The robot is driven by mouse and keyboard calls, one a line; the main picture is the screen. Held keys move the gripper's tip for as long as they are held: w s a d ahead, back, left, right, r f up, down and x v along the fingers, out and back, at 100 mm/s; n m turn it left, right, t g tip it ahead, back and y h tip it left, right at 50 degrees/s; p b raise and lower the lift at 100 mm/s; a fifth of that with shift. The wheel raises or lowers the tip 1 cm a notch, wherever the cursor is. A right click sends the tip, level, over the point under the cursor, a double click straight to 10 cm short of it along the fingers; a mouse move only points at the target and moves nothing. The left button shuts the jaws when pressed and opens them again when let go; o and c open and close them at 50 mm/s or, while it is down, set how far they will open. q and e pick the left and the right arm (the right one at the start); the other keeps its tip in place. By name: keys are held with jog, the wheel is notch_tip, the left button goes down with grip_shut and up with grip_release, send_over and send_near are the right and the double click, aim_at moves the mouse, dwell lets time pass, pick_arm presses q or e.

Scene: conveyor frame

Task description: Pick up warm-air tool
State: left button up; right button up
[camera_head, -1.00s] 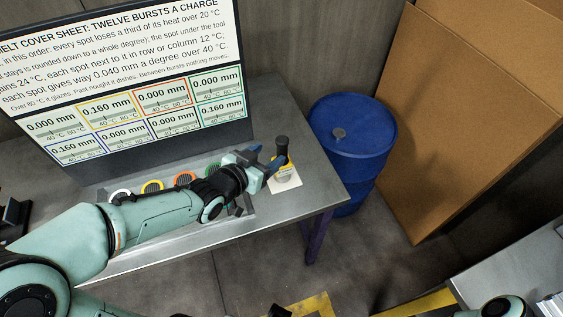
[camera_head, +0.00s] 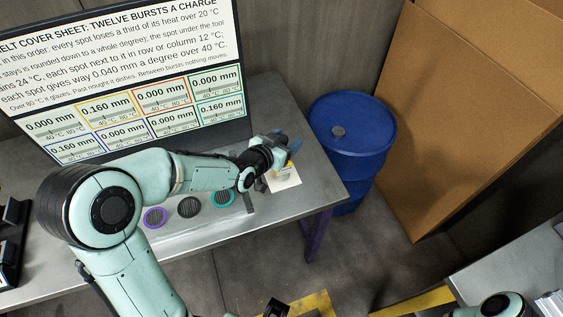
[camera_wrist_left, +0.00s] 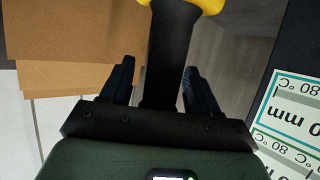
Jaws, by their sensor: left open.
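The warm-air tool shows in the left wrist view as an upright black handle (camera_wrist_left: 172,55) with a yellow part at the top edge. My left gripper (camera_wrist_left: 158,80) is open, with one dark blue finger on each side of the handle. Gaps show between the handle and both fingers. In the head view my left gripper (camera_head: 290,147) is above the right end of the metal table (camera_head: 305,200) and hides most of the tool. A white card (camera_head: 284,180) lies just below it on the table.
A large sign (camera_head: 120,70) stands behind the table. Several ringed round dishes, including a purple one (camera_head: 155,217) and a teal one (camera_head: 223,197), lie left of the gripper. A blue drum (camera_head: 352,135) stands off the table's right end, beside cardboard (camera_head: 470,110).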

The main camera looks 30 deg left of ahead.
pick_arm(q)
grip_shut()
dwell(1.3)
jog(key=shift+r, duration=0.15)
